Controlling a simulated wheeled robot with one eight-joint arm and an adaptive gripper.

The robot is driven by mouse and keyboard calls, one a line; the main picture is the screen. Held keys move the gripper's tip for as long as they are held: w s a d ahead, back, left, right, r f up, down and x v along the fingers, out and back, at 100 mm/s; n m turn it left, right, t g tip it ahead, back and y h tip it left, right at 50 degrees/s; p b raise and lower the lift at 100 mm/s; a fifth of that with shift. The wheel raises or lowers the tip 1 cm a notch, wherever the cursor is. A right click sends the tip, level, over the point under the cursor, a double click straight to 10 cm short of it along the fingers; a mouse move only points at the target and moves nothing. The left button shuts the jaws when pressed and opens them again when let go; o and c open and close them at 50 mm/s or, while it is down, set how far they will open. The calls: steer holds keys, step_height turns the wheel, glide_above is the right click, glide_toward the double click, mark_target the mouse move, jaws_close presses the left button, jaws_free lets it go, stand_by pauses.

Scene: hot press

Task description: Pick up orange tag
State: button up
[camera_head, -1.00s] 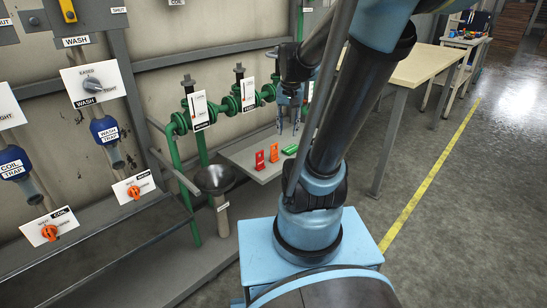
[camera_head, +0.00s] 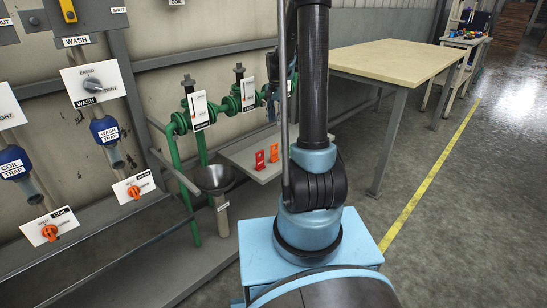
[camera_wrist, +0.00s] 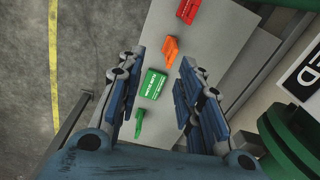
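The orange tag (camera_head: 273,153) stands on a small grey shelf (camera_head: 238,153), beside the red tag (camera_head: 259,160). In the wrist view the orange tag (camera_wrist: 171,49) shows just beyond the fingertips, between the red tag (camera_wrist: 187,11) and a green tag (camera_wrist: 153,84). My gripper (camera_wrist: 163,57) is open, with its blue fingers spread over the shelf (camera_wrist: 218,45). Nothing is held. The height of the fingertips above the tags is hard to judge. In the head view my arm hides the fingertips and the green tag.
Green pipes with valves (camera_wrist: 295,135) and a white lettered sign (camera_wrist: 303,75) are close at the right of the wrist view. A metal funnel (camera_head: 213,179) stands left of the shelf. A wooden-topped table (camera_head: 390,62) is to the right.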

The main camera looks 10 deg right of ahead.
steer(key=m, duration=0.1)
glide_above(274, 150)
step_height(274, 150, down, 5)
steer(key=f, duration=0.1)
steer(key=shift+m, duration=0.3)
step_height(274, 150, down, 17)
steer(key=shift+w+d+f, duration=0.1)
steer(key=shift+w+f, duration=0.05)
steer(key=shift+c, duration=0.3)
jaws_close()
